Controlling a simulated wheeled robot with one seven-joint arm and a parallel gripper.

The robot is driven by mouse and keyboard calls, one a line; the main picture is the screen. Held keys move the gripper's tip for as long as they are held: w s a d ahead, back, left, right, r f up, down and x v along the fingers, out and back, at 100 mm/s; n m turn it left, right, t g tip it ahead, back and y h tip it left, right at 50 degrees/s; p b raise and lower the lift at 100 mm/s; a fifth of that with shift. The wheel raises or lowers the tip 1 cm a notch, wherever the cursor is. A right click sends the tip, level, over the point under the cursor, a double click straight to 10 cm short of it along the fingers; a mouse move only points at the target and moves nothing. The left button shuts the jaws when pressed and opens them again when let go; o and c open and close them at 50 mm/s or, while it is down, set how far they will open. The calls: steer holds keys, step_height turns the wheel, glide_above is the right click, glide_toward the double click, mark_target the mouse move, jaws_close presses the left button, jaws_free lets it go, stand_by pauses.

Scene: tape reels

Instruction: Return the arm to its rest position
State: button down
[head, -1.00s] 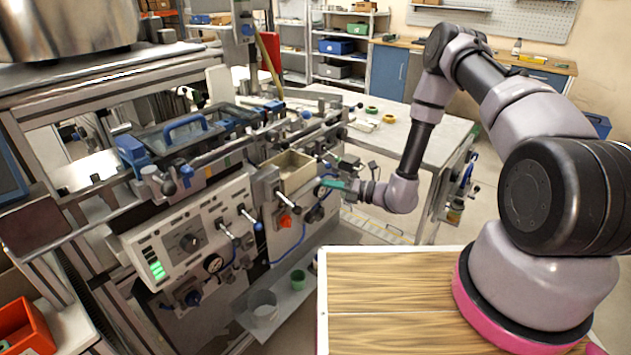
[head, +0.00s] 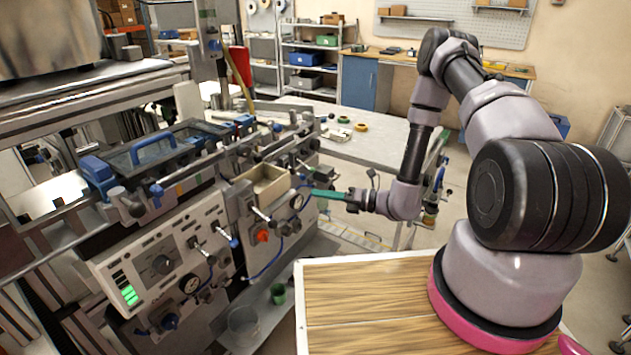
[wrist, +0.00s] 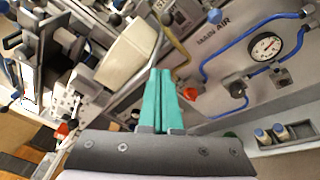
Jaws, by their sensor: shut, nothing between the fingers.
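My gripper (head: 318,193) is at the end of my arm, level with the machine's front in the head view. Its long green fingers point left toward the machine (head: 165,262) and appear apart from it. In the wrist view the green fingers (wrist: 159,95) lie together along their length, shut with nothing between them. My arm is bent, with its elbow raised high and the forearm hanging down to the wrist.
The machine's front panel carries levers, a gauge (wrist: 266,46), blue hoses and an orange-red knob (head: 262,236). A beige bin (head: 272,188) sits close to my fingers. A grey table (head: 372,146) with small rings stands behind my forearm.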

steer(key=s+d+r+n+g+h, duration=0.15)
steer(key=s+r+n+g, duration=0.25)
steer(key=r+n, duration=0.65)
steer(key=s+r+n+g+h, duration=0.3)
steer(key=r+n+g, duration=0.3)
steer(key=r, duration=0.8)
steer(key=s+d+r+n+t+h, duration=0.5)
steer(key=s+d+r+n, duration=0.1)
steer(key=r, duration=0.3)
steer(key=s+d+r+n+t+h, duration=0.4)
steer(key=s+d+r+n+t, duration=0.1)
steer(key=d+r, duration=0.4)
steer(key=shift+s+r+n+t+h, duration=0.35)
steer(key=shift+s+r+n, duration=0.4)
steer(key=shift+s, duration=0.45)
